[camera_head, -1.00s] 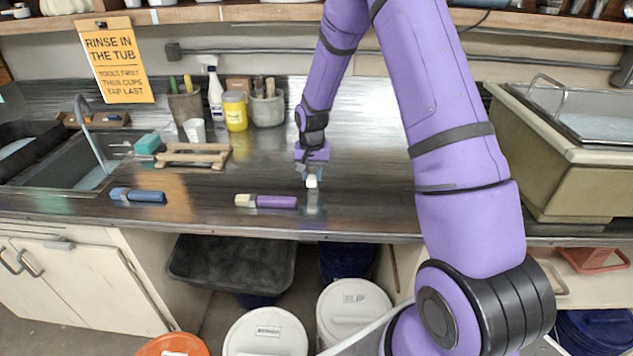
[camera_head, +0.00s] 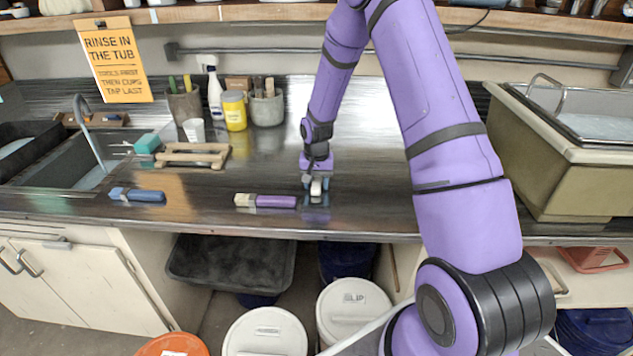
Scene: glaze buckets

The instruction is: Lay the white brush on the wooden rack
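The white brush (camera_head: 316,188) lies on the steel counter at centre, seen nearly end-on, with much of it hidden by my gripper. My gripper (camera_head: 316,184) points down over it, with one finger on each side of the brush. Whether the fingers touch it is too small to tell. The wooden rack (camera_head: 192,155) sits on the counter to the left, farther back, with nothing seen lying on it.
A purple brush (camera_head: 275,201) lies just left of my gripper, and a blue brush (camera_head: 137,195) farther left. A teal sponge (camera_head: 147,143) is beside the rack. A cup (camera_head: 195,131), yellow jar (camera_head: 234,111) and tool pots stand behind. The sink (camera_head: 60,172) is at left.

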